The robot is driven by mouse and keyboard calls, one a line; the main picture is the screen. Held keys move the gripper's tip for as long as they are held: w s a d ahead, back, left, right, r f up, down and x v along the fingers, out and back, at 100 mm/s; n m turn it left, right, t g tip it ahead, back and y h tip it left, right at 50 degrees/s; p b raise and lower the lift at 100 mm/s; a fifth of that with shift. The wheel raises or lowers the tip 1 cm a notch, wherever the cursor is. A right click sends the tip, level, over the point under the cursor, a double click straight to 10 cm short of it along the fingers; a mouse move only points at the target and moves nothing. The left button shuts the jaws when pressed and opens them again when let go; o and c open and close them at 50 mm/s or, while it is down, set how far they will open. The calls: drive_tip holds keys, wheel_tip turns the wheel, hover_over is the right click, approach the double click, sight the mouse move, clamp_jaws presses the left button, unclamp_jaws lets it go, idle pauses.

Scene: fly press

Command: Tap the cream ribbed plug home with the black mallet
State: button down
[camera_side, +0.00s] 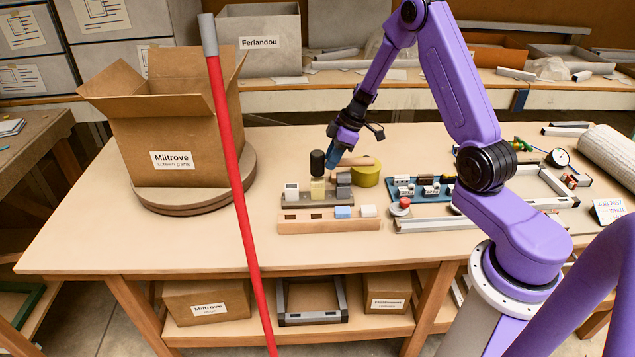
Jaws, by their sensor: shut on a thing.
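My gripper (335,160) is shut on the wooden handle (352,161) of the black mallet, above the work on the bench. The mallet's black head (317,163) is upright at the left end of the handle. The cream plug (317,188) stands directly under the head, in a dark grey holder (300,201). The head appears to touch or nearly touch the plug's top; I cannot tell which. The plug's ribs are too small to make out, and how deep it sits is unclear.
White-grey (291,191) and grey (343,191) blocks flank the plug. A wooden rack (330,224) with blue and white blocks lies in front. A yellow-green roll (367,174) is behind. A red pole (233,160) crosses the foreground left. A carton (180,120) stands left; bare bench lies front-left.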

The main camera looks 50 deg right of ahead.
drive_tip(key=shift+r, duration=2.55)
drive_tip(key=shift+d, duration=0.1)
